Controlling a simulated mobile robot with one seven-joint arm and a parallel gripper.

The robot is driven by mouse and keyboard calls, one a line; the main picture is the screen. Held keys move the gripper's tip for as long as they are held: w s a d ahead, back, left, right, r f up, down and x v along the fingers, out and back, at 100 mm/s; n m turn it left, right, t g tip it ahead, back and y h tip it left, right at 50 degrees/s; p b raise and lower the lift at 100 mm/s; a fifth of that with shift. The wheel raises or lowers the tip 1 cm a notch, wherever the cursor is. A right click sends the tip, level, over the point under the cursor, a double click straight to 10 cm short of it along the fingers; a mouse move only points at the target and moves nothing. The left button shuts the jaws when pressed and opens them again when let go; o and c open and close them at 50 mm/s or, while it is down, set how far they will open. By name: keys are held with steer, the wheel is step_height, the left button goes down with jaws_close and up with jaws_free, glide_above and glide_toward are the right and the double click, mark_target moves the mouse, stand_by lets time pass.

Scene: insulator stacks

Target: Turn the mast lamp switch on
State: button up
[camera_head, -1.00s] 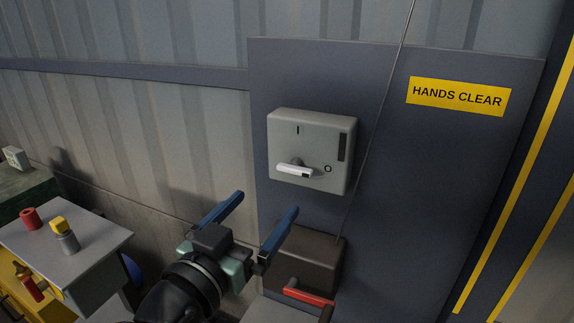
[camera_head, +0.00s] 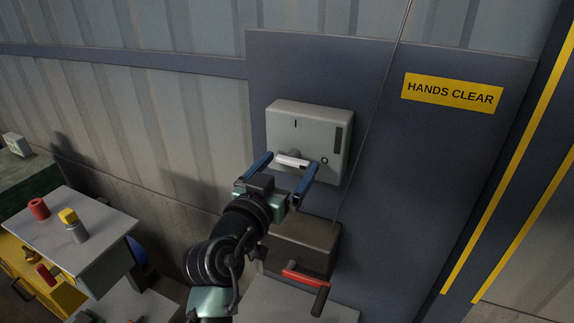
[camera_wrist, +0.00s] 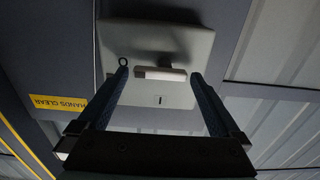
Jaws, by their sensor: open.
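The mast lamp switch is a pale grey box (camera_head: 312,128) on a dark wall panel, with an "I" mark at its top and an "O" mark at its lower right. Its white lever (camera_head: 291,161) lies about level, pointing right toward the "O". My gripper (camera_head: 287,174) is open in front of the box, one blue finger near each end of the lever. In the wrist view the lever (camera_wrist: 160,74) shows between the two fingertips (camera_wrist: 158,76), upside down. I cannot tell whether the fingers touch it.
A cable runs down the panel right of the switch. A yellow "HANDS CLEAR" sign (camera_head: 452,93) is at upper right. A cabinet (camera_head: 90,245) with small items stands at left.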

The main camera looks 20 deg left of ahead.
steer(key=c, duration=1.1)
steer(key=shift+c, duration=0.2)
steer(key=shift+n, duration=0.3)
steer(key=n, duration=0.3)
steer(key=shift+r, duration=0.1)
steer(key=n, duration=0.3)
steer(key=n+p, duration=0.1)
steer(key=n, duration=0.1)
steer(key=shift+a+r+n, duration=0.15)
steer(key=shift+n, duration=0.25)
steer(key=n+p, duration=0.1)
steer(key=n, duration=0.3)
steer(key=shift+a+n+p, duration=0.15)
steer(key=shift+n+p, duration=0.15)
steer(key=shift+p, duration=0.05)
steer(key=shift+a+n+p, duration=0.15)
steer(key=shift+n+p, duration=0.65)
steer(key=shift+n, duration=1.1)
